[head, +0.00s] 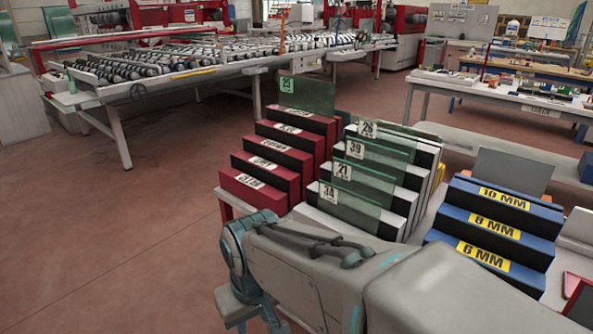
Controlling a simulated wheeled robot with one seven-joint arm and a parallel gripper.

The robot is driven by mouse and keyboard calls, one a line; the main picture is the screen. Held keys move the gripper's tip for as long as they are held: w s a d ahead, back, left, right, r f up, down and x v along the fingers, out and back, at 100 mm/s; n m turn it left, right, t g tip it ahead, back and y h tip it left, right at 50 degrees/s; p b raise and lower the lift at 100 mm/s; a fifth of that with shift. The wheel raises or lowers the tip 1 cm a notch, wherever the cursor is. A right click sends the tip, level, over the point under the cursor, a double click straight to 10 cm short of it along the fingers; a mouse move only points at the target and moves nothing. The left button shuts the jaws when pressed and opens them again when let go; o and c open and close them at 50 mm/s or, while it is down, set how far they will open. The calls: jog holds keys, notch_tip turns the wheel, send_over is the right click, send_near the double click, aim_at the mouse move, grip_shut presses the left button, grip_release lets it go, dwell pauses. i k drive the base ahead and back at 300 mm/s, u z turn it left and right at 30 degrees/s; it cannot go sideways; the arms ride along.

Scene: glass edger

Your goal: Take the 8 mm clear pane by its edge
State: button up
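Upright greenish glass panes tagged 26 (368,130), 39 (356,150), 21 (344,172) and 34 (329,192) stand in the white stepped rack (424,184). Another pane tagged 25 (310,95) stands at the back of the red stepped rack (292,160). The blue stepped rack (548,252) has yellow labels reading 10 MM, 8 MM and 6 MM. A grey panel (510,170) stands behind its top step. I cannot tell which pane is the 8 mm clear one. My arm crosses the bottom of the head view, in front of the racks; my gripper's fingers do not show.
A long roller table (200,70) stands at the back left. A white workbench (500,95) with small items is at the back right. A dark red object (580,298) lies at the right edge. The reddish floor (100,230) at left is clear.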

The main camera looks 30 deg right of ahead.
aim_at(376, 187)
jog(key=z, duration=0.55)
jog(key=i, duration=0.9)
jog(key=z, duration=0.7)
